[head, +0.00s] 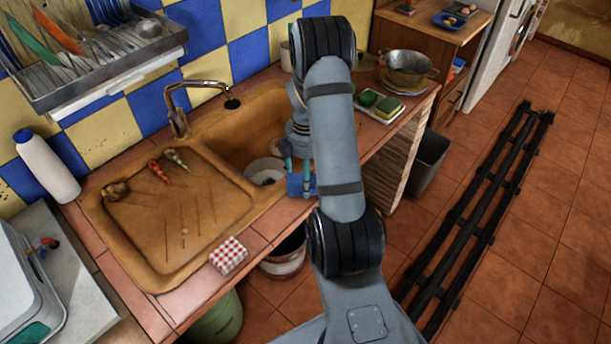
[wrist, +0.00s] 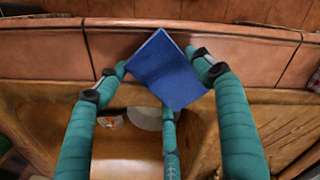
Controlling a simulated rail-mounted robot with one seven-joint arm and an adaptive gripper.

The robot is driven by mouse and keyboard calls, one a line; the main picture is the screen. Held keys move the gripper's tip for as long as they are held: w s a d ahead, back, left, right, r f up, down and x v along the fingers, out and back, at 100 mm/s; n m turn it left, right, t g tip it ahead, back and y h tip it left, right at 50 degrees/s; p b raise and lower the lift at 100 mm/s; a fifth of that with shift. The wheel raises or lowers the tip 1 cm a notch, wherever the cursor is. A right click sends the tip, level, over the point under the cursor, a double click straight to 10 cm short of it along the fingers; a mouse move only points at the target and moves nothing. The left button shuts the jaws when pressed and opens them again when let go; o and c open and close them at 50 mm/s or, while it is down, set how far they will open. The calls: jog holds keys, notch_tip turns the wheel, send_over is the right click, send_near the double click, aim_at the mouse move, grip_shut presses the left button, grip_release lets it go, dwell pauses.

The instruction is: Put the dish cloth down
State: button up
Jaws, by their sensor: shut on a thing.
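The dish cloth looks like a flat blue square (wrist: 165,68) in the wrist view. In the head view it is a small blue patch (head: 296,185) beside my forearm, near the front edge of the sink counter. My gripper (head: 299,172) has teal fingers, which also show in the wrist view (wrist: 164,78). They are closed around the cloth, one on each side and a third below it. The cloth is tilted, near the tiled counter edge (wrist: 240,45) and the sink rim. I cannot tell whether it touches the counter. My arm hides part of the counter.
The brown sink (head: 228,135) holds a white bowl (head: 265,170). A red-checked item (head: 229,255) sits on the front counter edge. Sponges (head: 386,107) on a tray and a metal colander (head: 408,66) stand to the right.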

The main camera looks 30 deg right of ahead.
jog(key=o, duration=1.1)
jog(key=shift+w+r+p, duration=0.1)
jog(key=shift+r+p, duration=0.2)
jog(key=shift+r, duration=0.4)
notch_tip(320, 180, up, 11)
jog(key=f, duration=1.2)
jog(key=shift+s+f, duration=0.15)
jog(key=shift+s, duration=0.05)
jog(key=shift+w+r, duration=0.25)
jog(key=shift+r, duration=0.3)
jog(key=shift+s+r, duration=0.15)
jog(key=shift+r, duration=0.5)
